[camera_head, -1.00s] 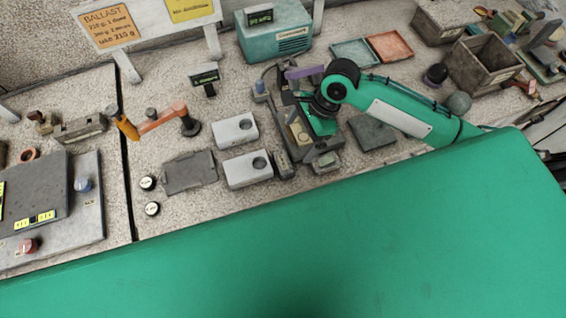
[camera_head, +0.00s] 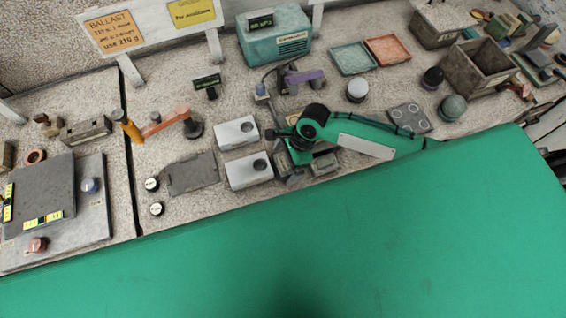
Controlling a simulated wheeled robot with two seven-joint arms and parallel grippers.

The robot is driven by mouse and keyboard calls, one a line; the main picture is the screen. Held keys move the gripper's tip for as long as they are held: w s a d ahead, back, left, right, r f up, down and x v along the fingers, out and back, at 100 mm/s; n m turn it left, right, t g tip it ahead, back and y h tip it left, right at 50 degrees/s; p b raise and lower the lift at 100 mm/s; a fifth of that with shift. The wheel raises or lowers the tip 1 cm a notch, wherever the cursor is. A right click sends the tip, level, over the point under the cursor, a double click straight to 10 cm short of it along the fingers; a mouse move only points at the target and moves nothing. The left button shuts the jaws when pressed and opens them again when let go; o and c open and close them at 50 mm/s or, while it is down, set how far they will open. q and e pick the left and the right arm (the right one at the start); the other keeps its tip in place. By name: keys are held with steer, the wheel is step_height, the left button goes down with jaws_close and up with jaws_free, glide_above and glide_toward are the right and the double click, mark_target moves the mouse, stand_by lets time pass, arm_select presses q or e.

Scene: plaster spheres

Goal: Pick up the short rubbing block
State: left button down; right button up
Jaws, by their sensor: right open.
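Two small grey blocks lie near the front edge of the bench. One is a lighter, short block (camera_head: 325,163); the other is a darker block (camera_head: 290,176) just left of it. I cannot tell for sure which is the short rubbing block. My right gripper (camera_head: 291,158) hangs low over the darker block, left of the lighter one. It is open, and I see nothing held in it. Its fingertips are partly hidden by the wrist, so contact with the block is unclear. My left gripper is not in view.
A dark flat plate (camera_head: 193,173) lies farther left. An open box (camera_head: 477,67) stands at the right.

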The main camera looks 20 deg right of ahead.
mark_target(283, 164)
steer(key=shift+x, duration=0.85)
steer(key=shift+c, duration=0.5)
steer(key=c, duration=1.1)
steer(key=shift+c, duration=0.2)
steer(key=shift+r, duration=0.2)
step_height(283, 164, up, 20)
steer(key=b, duration=0.3)
steer(key=shift+f, duration=0.1)
